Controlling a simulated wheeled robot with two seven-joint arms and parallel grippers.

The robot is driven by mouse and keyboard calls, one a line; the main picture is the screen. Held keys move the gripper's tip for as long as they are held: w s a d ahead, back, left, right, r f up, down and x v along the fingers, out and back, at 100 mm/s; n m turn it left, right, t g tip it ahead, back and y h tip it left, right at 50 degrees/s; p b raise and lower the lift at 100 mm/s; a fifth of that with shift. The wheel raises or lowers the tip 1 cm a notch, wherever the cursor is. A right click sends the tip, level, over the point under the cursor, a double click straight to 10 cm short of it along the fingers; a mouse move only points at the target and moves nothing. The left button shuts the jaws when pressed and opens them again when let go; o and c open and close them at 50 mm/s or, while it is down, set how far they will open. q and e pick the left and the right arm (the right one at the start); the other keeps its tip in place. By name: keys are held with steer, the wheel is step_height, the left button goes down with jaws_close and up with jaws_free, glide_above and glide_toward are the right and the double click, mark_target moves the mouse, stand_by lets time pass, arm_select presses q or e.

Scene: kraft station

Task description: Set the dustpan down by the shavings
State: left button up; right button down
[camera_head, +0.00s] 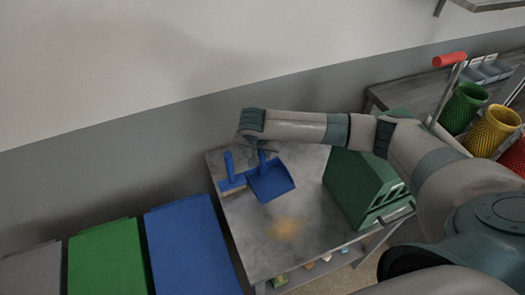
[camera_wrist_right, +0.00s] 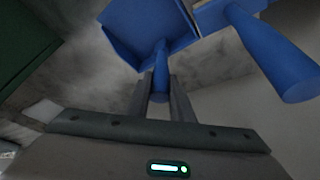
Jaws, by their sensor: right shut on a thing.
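The blue dustpan (camera_head: 271,182) is near the back of the grey table, its pan pointing toward the front. It also shows in the right wrist view (camera_wrist_right: 140,28). My right gripper (camera_wrist_right: 160,92) is shut on the dustpan's handle; in the head view the arm partly hides the grip. I cannot tell whether the pan touches the table. The shavings (camera_head: 285,229) are a tan patch on the table in front of the dustpan, apart from it. My left gripper is not in view.
A blue hand brush (camera_head: 229,170) is close beside the dustpan on the left, its handle upright. A green box (camera_head: 360,187) stands on the table's right side. Blue (camera_head: 187,248) and green (camera_head: 108,258) bins are left of the table. The table (camera_head: 250,240) is clear around the shavings.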

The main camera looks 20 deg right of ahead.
steer(key=c, duration=1.5)
jaws_free()
steer(key=shift+s+a+r, duration=0.2)
steer(key=shift+r, duration=0.35)
steer(key=shift+b+v, duration=1.4)
steer(key=shift+v, duration=6.7)
